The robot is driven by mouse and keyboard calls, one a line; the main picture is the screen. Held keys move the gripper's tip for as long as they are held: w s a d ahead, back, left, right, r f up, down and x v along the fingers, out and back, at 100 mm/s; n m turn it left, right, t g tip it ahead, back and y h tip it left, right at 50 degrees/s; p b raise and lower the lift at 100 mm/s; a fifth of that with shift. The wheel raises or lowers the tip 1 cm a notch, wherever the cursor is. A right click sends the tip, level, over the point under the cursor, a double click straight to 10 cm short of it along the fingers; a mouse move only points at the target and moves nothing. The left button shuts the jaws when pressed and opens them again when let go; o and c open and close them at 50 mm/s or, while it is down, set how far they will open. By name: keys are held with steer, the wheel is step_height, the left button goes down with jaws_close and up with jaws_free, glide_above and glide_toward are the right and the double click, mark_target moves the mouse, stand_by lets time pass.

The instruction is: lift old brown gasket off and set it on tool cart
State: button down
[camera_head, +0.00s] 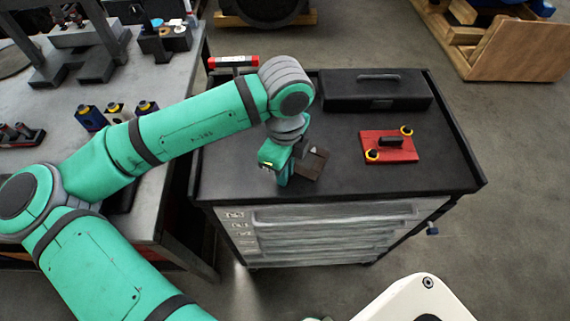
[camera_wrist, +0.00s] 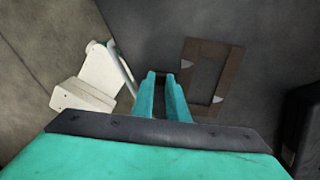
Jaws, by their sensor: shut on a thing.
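The old brown gasket (camera_head: 313,164) is a flat, dark brown rectangular frame with an open middle. In the wrist view the gasket (camera_wrist: 234,75) lies just right of my fingers, with pale patches at some corners. My gripper (camera_head: 284,178) is shut on one side of it, over the left front part of the tool cart (camera_head: 365,190). In the wrist view my fingers (camera_wrist: 166,76) point away, close together, and the exact grip is partly hidden. I cannot tell whether the gasket touches the black cart top.
A red plate (camera_head: 402,151) with a black handle and two yellow-ringed knobs lies on the cart's right side. A black toolbox (camera_head: 375,98) stands at the back. A grey workbench (camera_head: 60,105) with parts is at left. The cart top's front right is clear.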

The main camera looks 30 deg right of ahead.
steer(key=shift+f, duration=0.15)
steer(key=c, duration=1.7)
jaws_free()
steer(key=shift+o, duration=0.2)
